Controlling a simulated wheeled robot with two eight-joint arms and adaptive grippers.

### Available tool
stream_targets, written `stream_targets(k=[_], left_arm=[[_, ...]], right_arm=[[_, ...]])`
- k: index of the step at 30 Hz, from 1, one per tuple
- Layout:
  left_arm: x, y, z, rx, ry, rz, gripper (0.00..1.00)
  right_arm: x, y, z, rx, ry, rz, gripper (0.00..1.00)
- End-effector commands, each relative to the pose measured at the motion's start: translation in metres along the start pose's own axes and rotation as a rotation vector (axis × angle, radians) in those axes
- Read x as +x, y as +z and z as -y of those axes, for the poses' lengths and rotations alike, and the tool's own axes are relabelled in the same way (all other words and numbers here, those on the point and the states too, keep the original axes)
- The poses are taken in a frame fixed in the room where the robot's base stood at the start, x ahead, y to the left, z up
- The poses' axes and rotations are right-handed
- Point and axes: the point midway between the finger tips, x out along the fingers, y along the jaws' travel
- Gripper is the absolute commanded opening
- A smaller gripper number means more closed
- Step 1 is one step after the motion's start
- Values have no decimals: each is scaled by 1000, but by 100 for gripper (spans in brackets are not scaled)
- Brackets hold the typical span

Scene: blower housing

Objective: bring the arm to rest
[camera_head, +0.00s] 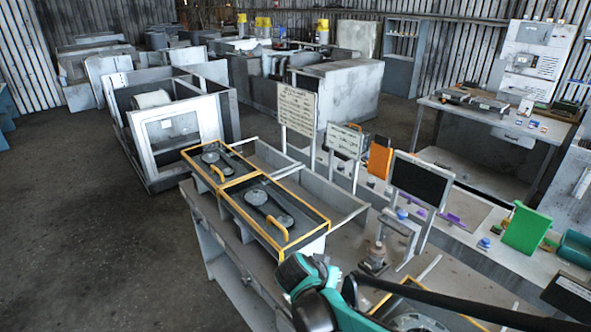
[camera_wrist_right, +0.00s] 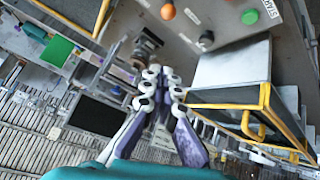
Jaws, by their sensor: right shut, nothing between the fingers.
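My right arm (camera_head: 312,292), teal and black, comes in at the bottom of the head view, over the front of the workbench. My right gripper (camera_wrist_right: 162,78) shows in the wrist view, with its white and purple fingers drawn together and nothing between them. It appears apart from the things around it, though the gap is hard to judge. I cannot make out its fingertips in the head view. My left arm and gripper do not show in either view.
The workbench carries yellow-framed units (camera_head: 272,212) with yellow handles. A dark screen (camera_head: 421,181) and a green board (camera_head: 526,229) stand to the right. The wrist view shows a panel with an orange button (camera_wrist_right: 167,11) and green button (camera_wrist_right: 250,17). Open floor (camera_head: 90,240) lies left.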

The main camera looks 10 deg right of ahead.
Motion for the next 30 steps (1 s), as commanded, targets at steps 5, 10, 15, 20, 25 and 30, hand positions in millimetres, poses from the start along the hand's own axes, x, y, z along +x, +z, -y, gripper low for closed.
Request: stream_targets(k=[5,10,15,20,25,30], left_arm=[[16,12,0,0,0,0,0],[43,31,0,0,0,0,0],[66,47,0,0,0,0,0],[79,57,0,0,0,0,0],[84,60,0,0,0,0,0],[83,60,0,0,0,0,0]], right_arm=[[0,24,-23,-53,-58,51,0],[-5,74,-56,-150,-196,112,0],[-11,126,-76,-227,-343,115,0],[-15,161,-84,-270,-440,83,0],[-18,175,-85,-290,-483,57,0],[-19,175,-85,-294,-489,53,0]])
